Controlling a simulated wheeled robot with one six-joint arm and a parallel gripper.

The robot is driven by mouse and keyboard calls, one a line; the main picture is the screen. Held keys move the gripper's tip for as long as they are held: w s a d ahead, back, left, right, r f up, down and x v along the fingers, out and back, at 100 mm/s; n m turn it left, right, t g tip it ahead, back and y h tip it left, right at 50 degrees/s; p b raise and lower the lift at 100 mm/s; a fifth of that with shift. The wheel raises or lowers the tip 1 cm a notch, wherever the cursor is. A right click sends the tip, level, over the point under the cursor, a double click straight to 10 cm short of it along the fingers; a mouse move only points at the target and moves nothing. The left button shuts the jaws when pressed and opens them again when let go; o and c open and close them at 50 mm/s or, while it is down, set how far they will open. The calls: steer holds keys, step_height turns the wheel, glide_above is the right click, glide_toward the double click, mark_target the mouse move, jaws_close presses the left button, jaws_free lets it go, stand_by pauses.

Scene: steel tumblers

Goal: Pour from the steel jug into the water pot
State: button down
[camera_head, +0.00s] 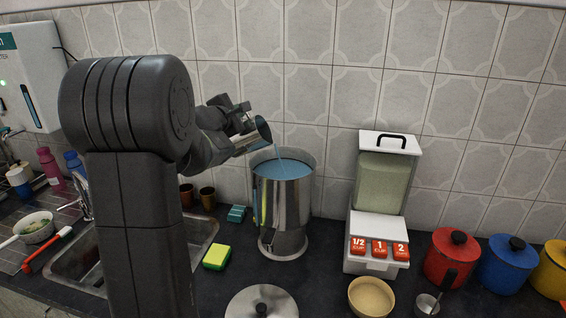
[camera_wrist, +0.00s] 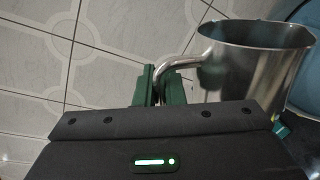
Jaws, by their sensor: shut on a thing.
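The steel jug (camera_head: 254,136) is tilted, with its mouth toward the right, above the left side of the water pot. A thin blue stream runs from its lip down into the pot. The water pot (camera_head: 284,215) is a tall shiny steel vessel standing upright on the counter, with blue liquid near its rim. My gripper (camera_head: 236,118) is shut on the jug's handle. In the wrist view the green fingers of my gripper (camera_wrist: 160,88) close around the curved handle of the jug (camera_wrist: 250,65). The pot's blue liquid (camera_wrist: 306,80) shows at the right edge there.
A steel lid (camera_head: 262,302) lies in front of the pot. A yellow-green sponge (camera_head: 216,257) is left of it, beside the sink (camera_head: 200,238). A white grain dispenser (camera_head: 383,185) stands to the right, with a bowl (camera_head: 371,297) before it. Red (camera_head: 451,258) and blue canisters (camera_head: 506,264) stand further right.

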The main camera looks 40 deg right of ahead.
steer(key=shift+s+d+r+m, duration=0.2)
steer(key=shift+s+d+m, duration=0.1)
steer(key=shift+m, duration=0.2)
stand_by(1.0)
steer(key=shift+w+a+f+n, duration=0.2)
steer(key=shift+w+a+n, duration=0.55)
steer(key=shift+n, duration=0.25)
steer(key=shift+w+a+f+n+h, duration=0.1)
steer(key=shift+w+f+n+h, duration=0.1)
steer(key=shift+n+h, duration=0.15)
steer(key=shift+r, duration=0.1)
steer(key=shift+n, duration=0.25)
